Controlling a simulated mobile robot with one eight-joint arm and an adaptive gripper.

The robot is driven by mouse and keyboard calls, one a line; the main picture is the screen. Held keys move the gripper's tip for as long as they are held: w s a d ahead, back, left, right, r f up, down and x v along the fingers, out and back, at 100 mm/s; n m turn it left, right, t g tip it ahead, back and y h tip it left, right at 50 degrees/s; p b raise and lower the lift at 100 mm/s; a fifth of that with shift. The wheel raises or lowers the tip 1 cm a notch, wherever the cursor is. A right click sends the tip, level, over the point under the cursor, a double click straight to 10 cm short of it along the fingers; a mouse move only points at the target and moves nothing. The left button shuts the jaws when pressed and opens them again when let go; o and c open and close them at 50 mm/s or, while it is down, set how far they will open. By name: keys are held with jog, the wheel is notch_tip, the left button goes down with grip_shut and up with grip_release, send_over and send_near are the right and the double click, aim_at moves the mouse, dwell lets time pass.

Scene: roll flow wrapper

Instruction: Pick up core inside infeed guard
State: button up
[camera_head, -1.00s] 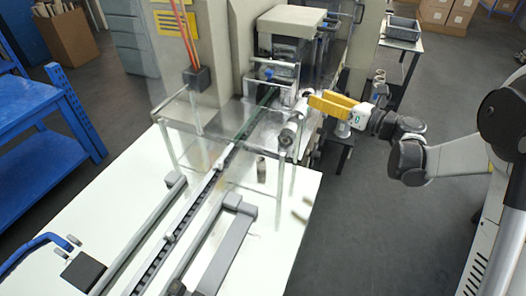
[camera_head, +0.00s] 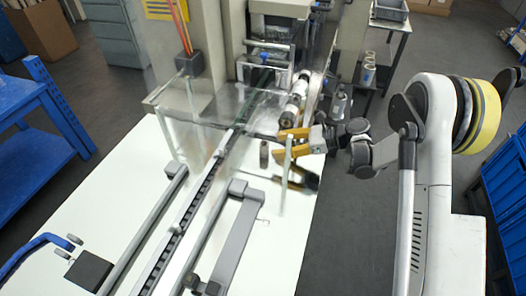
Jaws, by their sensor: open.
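A small brown-grey core (camera_head: 264,153) stands on the white table, inside the clear infeed guard (camera_head: 190,135) beside the conveyor. My gripper (camera_head: 279,157) has yellow fingers and is open. It is at the right side of the guard, with its fingers pointing left towards the core. The core is just left of the fingertips, apart from them as far as I can tell. The guard's clear panel and a pale post cross in front of the fingers and partly hide them.
The chain conveyor (camera_head: 195,205) and grey rails run along the white table (camera_head: 275,240). A film roller (camera_head: 295,98) is just behind my gripper. The machine body (camera_head: 235,30) stands at the back. Open floor lies right of the table.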

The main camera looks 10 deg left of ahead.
jog(key=b+x, duration=0.2)
jog(key=x, duration=0.3)
jog(key=shift+w+a+f, duration=0.1)
jog(key=shift+a+f, duration=0.1)
jog(key=shift+a, duration=0.1)
jog(key=shift+d+r, duration=0.1)
jog(key=c, duration=0.9)
